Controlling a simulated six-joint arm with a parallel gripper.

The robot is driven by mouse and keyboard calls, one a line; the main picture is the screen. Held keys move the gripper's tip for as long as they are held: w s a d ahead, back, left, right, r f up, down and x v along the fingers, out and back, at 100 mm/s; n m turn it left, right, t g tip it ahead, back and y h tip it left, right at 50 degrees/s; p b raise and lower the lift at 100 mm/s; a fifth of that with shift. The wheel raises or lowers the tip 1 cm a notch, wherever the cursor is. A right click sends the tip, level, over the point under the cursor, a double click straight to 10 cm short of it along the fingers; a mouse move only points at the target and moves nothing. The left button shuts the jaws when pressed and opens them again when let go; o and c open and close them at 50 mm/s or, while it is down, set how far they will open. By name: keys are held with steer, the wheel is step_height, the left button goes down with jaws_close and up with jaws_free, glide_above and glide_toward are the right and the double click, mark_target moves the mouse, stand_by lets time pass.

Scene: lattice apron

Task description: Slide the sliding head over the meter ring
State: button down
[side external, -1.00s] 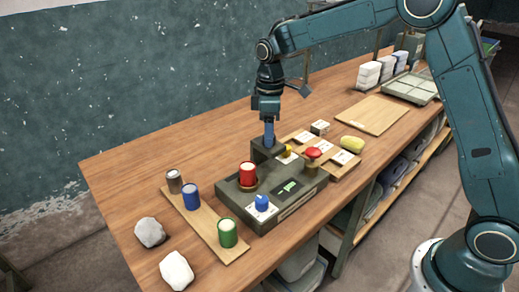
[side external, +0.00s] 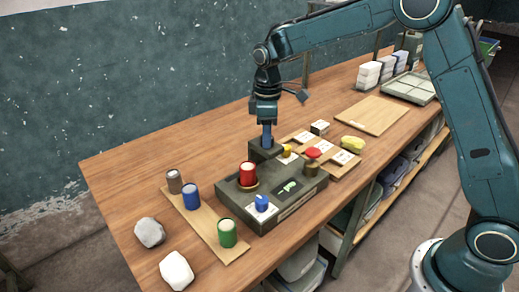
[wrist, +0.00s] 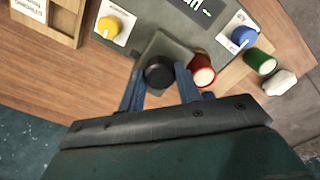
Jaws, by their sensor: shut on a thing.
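The sliding head (side external: 262,151) is a dark grey block at the back edge of the dark device (side external: 300,193). Its round black knob (wrist: 158,72) shows in the wrist view. My gripper (side external: 267,140) points down, with its blue fingers on both sides of the knob, shut on it. A red cylinder (side external: 247,172) stands upright on the device, left of the head in the side view. A brass ring (side external: 241,187), which looks like the meter ring, surrounds its base. In the wrist view the red cylinder (wrist: 202,71) is close beside the head; I cannot tell whether they touch.
The device carries a yellow knob (wrist: 110,26), a blue knob (side external: 262,201) and a green-lit display (side external: 289,187). A wooden board (side external: 207,229) with brown, blue and green cylinders lies to the left. A red button (side external: 313,153) stands to the right.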

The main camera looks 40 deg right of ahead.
steer(key=a, duration=0.8)
steer(key=shift+a, duration=0.15)
steer(key=c, duration=1)
jaws_free()
steer(key=shift+a, duration=0.1)
steer(key=shift+c, duration=0.2)
steer(key=shift+o, duration=0.4)
steer(key=shift+r, duration=0.15)
steer(key=shift+r, duration=0.15)
step_height(320, 180, up, 13)
steer(key=shift+r, duration=0.15)
